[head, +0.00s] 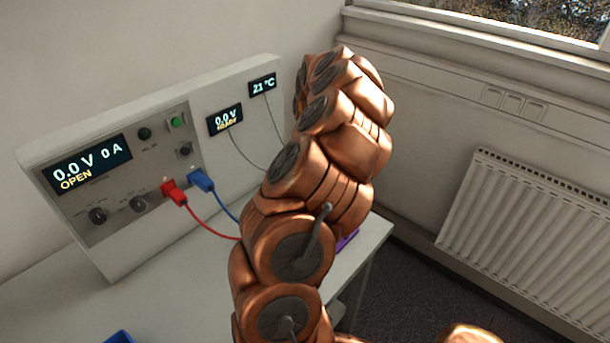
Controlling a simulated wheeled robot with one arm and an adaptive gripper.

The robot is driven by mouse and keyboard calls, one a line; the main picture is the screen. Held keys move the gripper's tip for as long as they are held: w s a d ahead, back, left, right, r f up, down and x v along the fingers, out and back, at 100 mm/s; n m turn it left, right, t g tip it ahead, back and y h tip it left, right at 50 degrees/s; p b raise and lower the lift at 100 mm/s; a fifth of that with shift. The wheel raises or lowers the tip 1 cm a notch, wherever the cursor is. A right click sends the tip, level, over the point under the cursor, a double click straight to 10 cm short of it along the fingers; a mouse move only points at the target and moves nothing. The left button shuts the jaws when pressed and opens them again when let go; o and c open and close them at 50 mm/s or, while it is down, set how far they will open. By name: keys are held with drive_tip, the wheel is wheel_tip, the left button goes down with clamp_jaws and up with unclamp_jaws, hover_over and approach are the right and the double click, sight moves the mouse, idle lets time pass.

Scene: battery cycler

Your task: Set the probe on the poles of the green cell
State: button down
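The green cell and the probe are not visible; my copper-coloured arm covers the middle of the view. A thin dark lead runs down from the small meter display (225,120), which reads 0.0 V with a small yellow word under it, and goes behind my arm. A second lead runs from the 21 °C display (263,85), also behind my arm. A purple thing (347,240) shows only in part at the arm's right edge, over the bench. My gripper is not in view.
The cycler panel (120,170) reads 0.0 V, 0 A, OPEN. A red plug (174,192) and a blue plug (201,180) sit in it, their cables running behind my arm. The white bench (180,290) is bare at front left, except a blue thing (120,337). A radiator (530,235) stands right.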

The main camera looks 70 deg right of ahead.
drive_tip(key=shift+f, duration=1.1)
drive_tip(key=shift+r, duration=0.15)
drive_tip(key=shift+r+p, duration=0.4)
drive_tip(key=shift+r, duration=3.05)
